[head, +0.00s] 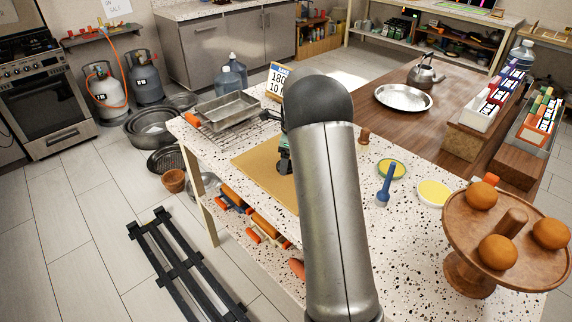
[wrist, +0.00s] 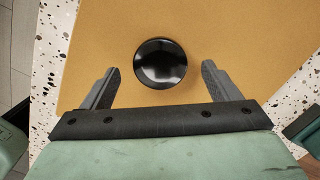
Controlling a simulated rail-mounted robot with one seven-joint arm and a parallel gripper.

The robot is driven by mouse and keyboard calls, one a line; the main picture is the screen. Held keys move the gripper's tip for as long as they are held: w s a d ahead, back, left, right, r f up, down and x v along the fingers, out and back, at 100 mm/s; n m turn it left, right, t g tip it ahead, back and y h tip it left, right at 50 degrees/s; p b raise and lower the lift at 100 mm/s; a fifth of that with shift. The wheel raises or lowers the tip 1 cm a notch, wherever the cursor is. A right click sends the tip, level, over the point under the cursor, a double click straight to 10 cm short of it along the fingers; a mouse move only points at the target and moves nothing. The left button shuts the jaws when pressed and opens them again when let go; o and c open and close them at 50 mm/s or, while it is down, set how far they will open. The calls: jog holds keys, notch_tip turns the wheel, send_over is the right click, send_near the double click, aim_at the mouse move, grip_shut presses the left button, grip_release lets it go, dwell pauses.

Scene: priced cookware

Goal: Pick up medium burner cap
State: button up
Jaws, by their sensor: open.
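The burner cap (wrist: 160,58), a glossy black disc, lies on a tan mat (wrist: 225,35) in the wrist view. My gripper (wrist: 160,68) is open, with one finger on each side of the cap and a clear gap on both sides. The cap shows between the fingertips and is not gripped. How high the fingers are above the mat is hard to tell. In the head view my arm hides the cap, and only a dark bit of my gripper (head: 284,160) shows over the tan mat (head: 255,168).
The speckled table (head: 400,220) also holds a metal baking tray (head: 228,110), a price sign (head: 277,80), a blue-handled brush (head: 386,182), yellow-filled dishes (head: 434,192) and a wooden stand (head: 470,225) with orange balls. The mat around the cap is clear.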

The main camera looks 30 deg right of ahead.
jog(key=shift+a+f, duration=0.1)
jog(key=shift+f, duration=0.6)
jog(key=c, duration=1.1)
jog(key=shift+r, duration=0.15)
jog(key=shift+r, duration=0.25)
notch_tip(320, 180, up, 2)
jog(key=shift+w+r, duration=0.1)
jog(key=s+a+r+b, duration=0.1)
jog(key=s+r, duration=0.2)
jog(key=s, duration=0.1)
jog(key=s+a+r+b, duration=0.1)
jog(key=s+a+r, duration=0.1)
jog(key=s, duration=0.3)
jog(key=s+a+r+b, duration=0.1)
jog(key=s+r, duration=0.3)
jog(key=r, duration=0.1)
jog(key=shift+s+a, duration=0.2)
jog(key=shift+a, duration=0.15)
